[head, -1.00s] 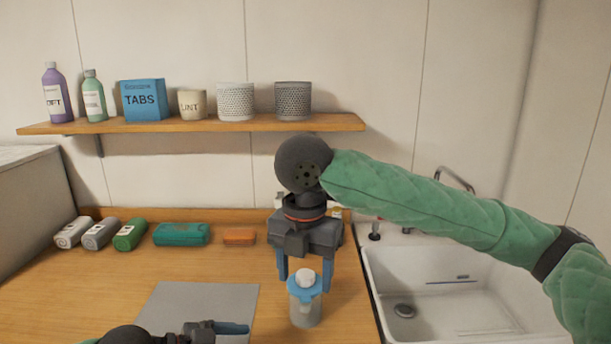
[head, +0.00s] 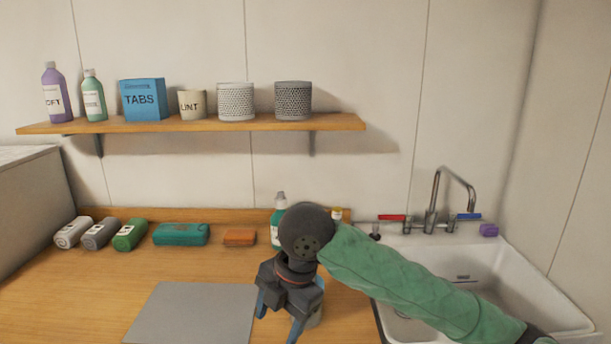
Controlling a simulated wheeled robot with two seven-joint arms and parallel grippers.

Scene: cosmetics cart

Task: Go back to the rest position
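My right gripper (head: 279,320) hangs over the wooden counter (head: 85,290), between the grey mat and the sink. Its two blue fingers are spread apart, and nothing shows between them. A pale bottle (head: 316,312) stands on the counter just behind and to the right of the gripper, mostly hidden by it. I cannot tell whether they touch. My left gripper is out of view.
A grey mat (head: 190,312) lies bare on the counter. Rolled towels, a teal case (head: 181,234) and an orange block (head: 239,237) line the back. A teal bottle (head: 277,232) stands behind my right arm. The sink (head: 540,300) is at right, a shelf (head: 200,124) above.

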